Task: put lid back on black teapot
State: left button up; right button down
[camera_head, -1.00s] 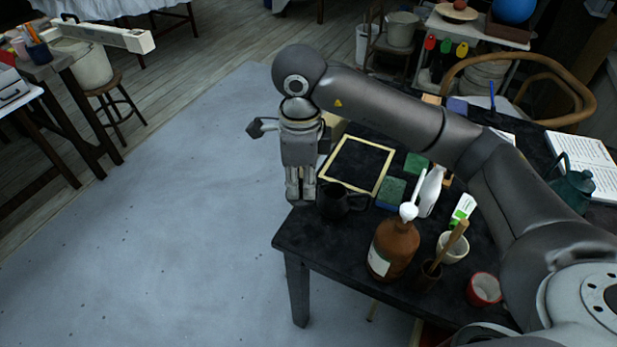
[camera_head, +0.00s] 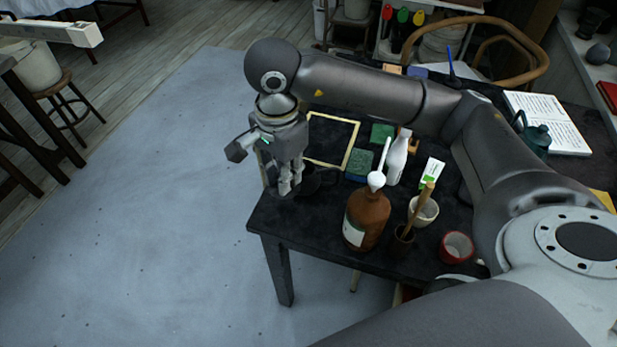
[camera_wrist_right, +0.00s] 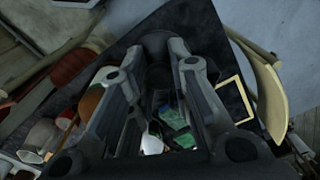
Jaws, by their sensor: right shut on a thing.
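The black teapot (camera_head: 312,183) stands near the left corner of the dark table, partly hidden by my right gripper (camera_head: 290,187). This gripper points down at the teapot's left side, its fingers close together. In the right wrist view, a dark rounded thing (camera_wrist_right: 157,42) lies between the fingertips; it seems to be the teapot's lid, but it is dark and hard to make out. I cannot tell whether the lid touches the teapot. My left gripper is not in view.
Close by stand a brown bottle (camera_head: 367,217) with a white pump, a white bottle (camera_head: 397,160), a cream cup (camera_head: 424,211) and a red cup (camera_head: 457,247). Green sponges (camera_head: 381,134) and a yellow-edged frame (camera_head: 348,150) lie behind. A teal pot (camera_head: 537,139) stands to the right.

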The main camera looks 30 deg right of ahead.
jog(key=s+d+f+n, duration=0.2)
jog(key=s+n, duration=0.4)
jog(key=n, duration=0.8)
jog(key=shift+d, duration=0.1)
